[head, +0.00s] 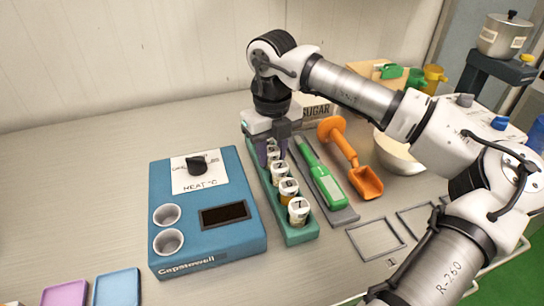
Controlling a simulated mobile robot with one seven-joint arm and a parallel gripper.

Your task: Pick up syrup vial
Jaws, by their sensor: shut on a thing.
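A green rack (302,234) holds a row of white-capped vials with dark marks on their caps. My gripper (273,158) points down over the far end of the rack. Nearer in the row stand a third vial (279,171), an amber-bodied vial (289,190) and the nearest vial (298,210). I cannot read which one is syrup.
A blue heater box (235,235) with a knob and two round wells stands left of the rack. A green-handled tool (322,178), an orange scoop (349,160), a bowl (398,155) and a sugar container (316,108) are to the right.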

